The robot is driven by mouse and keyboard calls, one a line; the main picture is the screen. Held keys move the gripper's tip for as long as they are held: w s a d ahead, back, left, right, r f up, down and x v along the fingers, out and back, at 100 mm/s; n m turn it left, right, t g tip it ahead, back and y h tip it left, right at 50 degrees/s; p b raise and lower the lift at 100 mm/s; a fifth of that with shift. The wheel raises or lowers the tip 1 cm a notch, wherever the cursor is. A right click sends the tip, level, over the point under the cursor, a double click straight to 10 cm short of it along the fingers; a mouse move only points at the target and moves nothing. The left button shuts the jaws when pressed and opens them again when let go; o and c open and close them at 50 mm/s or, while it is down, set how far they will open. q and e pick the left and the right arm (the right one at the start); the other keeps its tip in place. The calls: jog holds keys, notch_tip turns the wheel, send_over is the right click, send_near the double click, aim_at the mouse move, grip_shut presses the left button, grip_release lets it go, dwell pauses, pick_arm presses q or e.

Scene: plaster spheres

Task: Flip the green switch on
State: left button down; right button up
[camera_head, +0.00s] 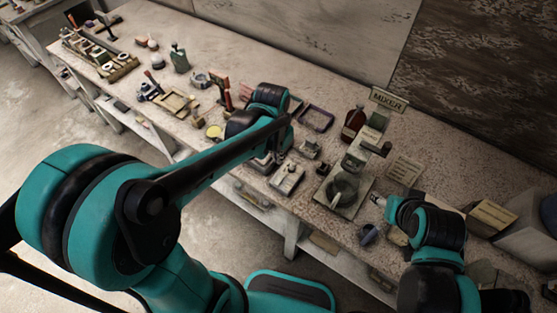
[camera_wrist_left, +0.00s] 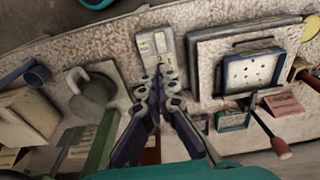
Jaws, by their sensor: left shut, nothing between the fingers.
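A pale switch panel (camera_head: 287,178) lies on the bench, left of the mixer. It also shows in the left wrist view (camera_wrist_left: 153,42), with small raised parts on its face. I cannot make out a green switch on it. My left gripper (camera_wrist_left: 158,76) is shut and empty, its fingertips over the near-camera end of the panel. I cannot tell whether they touch it. In the head view the left gripper (camera_head: 272,157) is partly hidden under its own wrist. My right gripper (camera_head: 378,200) is right of the mixer, small and partly hidden by its arm.
The mixer (camera_head: 345,190) with its bowl stands close to the panel, below a MIXER sign (camera_head: 389,100). A brown bottle (camera_head: 353,124) stands behind it. A blue-framed box (camera_wrist_left: 252,70) lies on the panel's other side. Several tools crowd the bench's left part.

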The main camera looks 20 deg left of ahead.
aim_at(281, 177)
pick_arm(q)
jog(key=shift+r, duration=0.25)
jog(key=p, duration=0.1)
jog(key=s+p, duration=0.1)
jog(key=shift+a+r+t+p, duration=0.25)
jog(key=shift+a+t+p, duration=0.1)
jog(key=shift+t+p, duration=0.05)
jog(key=shift+f, duration=0.1)
jog(key=w+f+b, duration=0.1)
jog(key=f, duration=0.3)
jog(key=f+b, duration=0.2)
jog(key=f, duration=0.3)
jog(key=w+d+f+b, duration=0.1)
jog(key=f, duration=0.3)
jog(key=shift+w+f+b, duration=0.3)
jog(key=shift+f, duration=0.05)
